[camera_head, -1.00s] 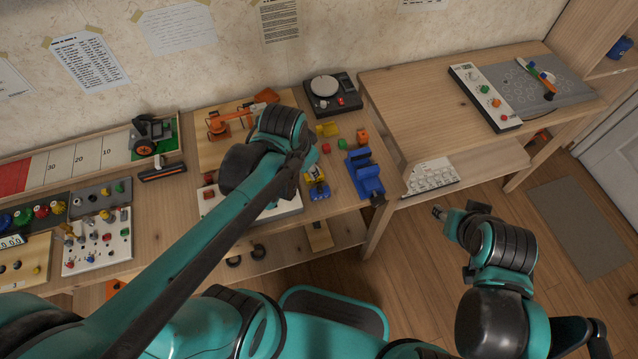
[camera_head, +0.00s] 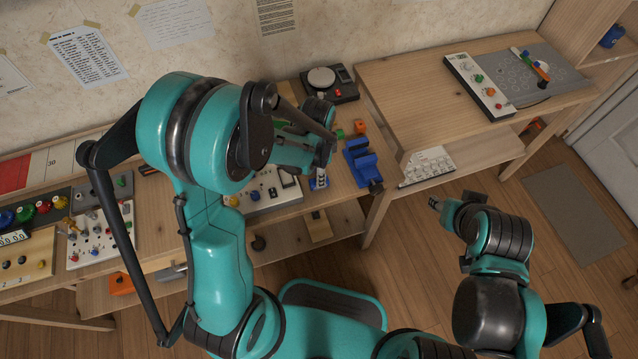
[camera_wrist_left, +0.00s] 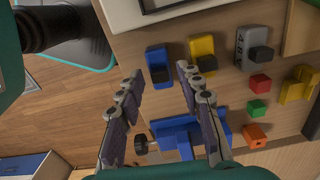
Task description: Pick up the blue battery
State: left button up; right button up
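The blue battery (camera_wrist_left: 158,68), a blue block with a dark part on it, lies on the wooden table near its edge in the left wrist view. In the head view it shows as a small blue piece (camera_head: 319,179) just below my left arm's end. My left gripper (camera_wrist_left: 160,72) is open, its fingers apart with the battery seen between their tips. No contact is visible, and the height gap cannot be told. In the head view my own arm mostly hides this gripper. My right gripper (camera_head: 436,204) is over the floor, right of the table, too small to read.
A blue vise (camera_head: 363,164) stands close by on the right. A yellow block (camera_wrist_left: 202,52) and a grey block (camera_wrist_left: 252,46) lie beside the battery. Small red (camera_wrist_left: 260,83), green (camera_wrist_left: 257,108) and orange (camera_wrist_left: 255,135) blocks lie near. The floor ahead of the table is clear.

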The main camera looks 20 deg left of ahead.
pick_arm(q)
jog(key=f, duration=0.2)
jog(key=f+b, duration=0.1)
jog(key=shift+w+d+f, duration=0.1)
jog(key=shift+d+f, duration=0.1)
jog(key=shift+f, duration=0.2)
jog(key=shift+r, duration=0.1)
grip_shut()
